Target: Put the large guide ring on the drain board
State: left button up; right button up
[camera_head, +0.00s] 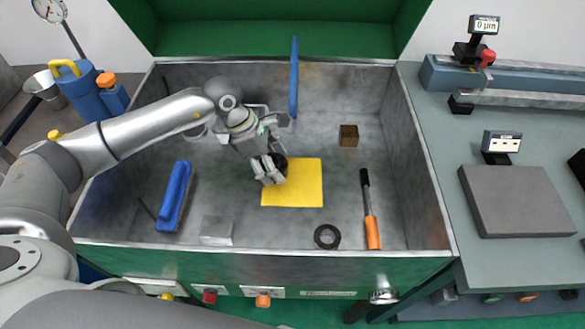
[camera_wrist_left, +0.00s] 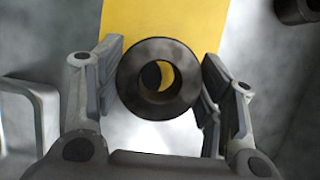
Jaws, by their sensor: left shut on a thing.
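A dark ring (camera_wrist_left: 158,78) with a round hole sits between the fingers of my left gripper (camera_wrist_left: 160,85) in the left wrist view. In the head view the left gripper (camera_head: 268,170) is shut on this dark ring (camera_head: 281,163), which is partly hidden by the fingers. They are over the upper left part of a flat yellow board (camera_head: 305,190) in the grey tub. Yellow shows through the ring's hole and behind it; I cannot tell the height above the board. A second dark ring (camera_head: 317,236) lies on the tub floor below the board. My right gripper is not in view.
In the tub (camera_head: 330,85) are a blue-handled brush (camera_head: 175,196), an upright blue piece (camera_head: 294,80), a brown block (camera_head: 348,136), an orange-handled tool (camera_head: 371,228) and a clear block (camera_head: 216,231). Tub walls surround the work. A grey plate (camera_head: 515,200) lies on the right bench.

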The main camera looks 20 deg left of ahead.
pick_arm(q)
send_over(298, 181)
jog(key=a, duration=0.1)
jog(key=shift+s+a+r, duration=0.1)
jog(key=shift+a+r, duration=0.05)
jog(key=shift+f+b, duration=0.65)
jog(key=shift+f, duration=1.15)
jog(key=shift+f, duration=0.2)
jog(key=o, duration=1.7)
jog(key=shift+s, duration=0.1)
jog(key=shift+o, duration=0.2)
